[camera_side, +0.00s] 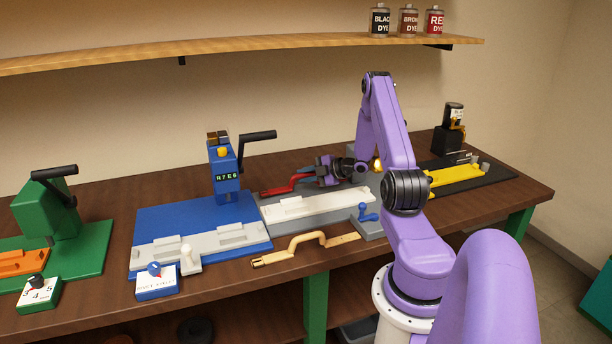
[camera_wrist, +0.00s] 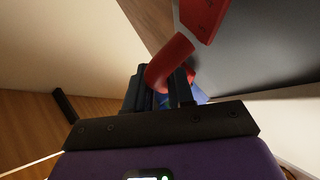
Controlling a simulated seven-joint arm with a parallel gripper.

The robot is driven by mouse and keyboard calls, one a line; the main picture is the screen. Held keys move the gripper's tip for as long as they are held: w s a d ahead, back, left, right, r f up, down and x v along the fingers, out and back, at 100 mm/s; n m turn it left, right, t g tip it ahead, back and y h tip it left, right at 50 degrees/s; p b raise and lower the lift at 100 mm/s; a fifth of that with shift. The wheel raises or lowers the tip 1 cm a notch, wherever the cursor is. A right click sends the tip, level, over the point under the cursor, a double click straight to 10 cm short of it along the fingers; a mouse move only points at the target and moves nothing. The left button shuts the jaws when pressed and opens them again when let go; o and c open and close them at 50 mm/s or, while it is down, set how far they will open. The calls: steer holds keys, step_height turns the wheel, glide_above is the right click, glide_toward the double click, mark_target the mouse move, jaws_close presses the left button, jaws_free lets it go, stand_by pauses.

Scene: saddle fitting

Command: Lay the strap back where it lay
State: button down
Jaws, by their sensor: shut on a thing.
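A red strap (camera_side: 281,188) is held in my gripper (camera_side: 318,172), above the back of the grey station at the middle of the bench. In the wrist view the fingers of my gripper (camera_wrist: 163,85) are closed around a curved part of the red strap (camera_wrist: 172,62), and a flat end of it reaches toward the top right. I cannot tell whether its underside touches anything. A tan strap (camera_side: 308,241) with a raised bend lies on the wooden bench in front of the grey station.
The grey station carries a white fixture (camera_side: 310,205) and a blue lever (camera_side: 368,212). A blue press (camera_side: 225,170) stands left, a green press (camera_side: 55,212) farther left. A yellow fixture (camera_side: 455,180) on a black mat is at right. A shelf (camera_side: 250,46) hangs above.

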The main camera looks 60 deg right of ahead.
steer(key=shift+f, duration=0.5)
steer(key=c, duration=0.9)
jaws_free()
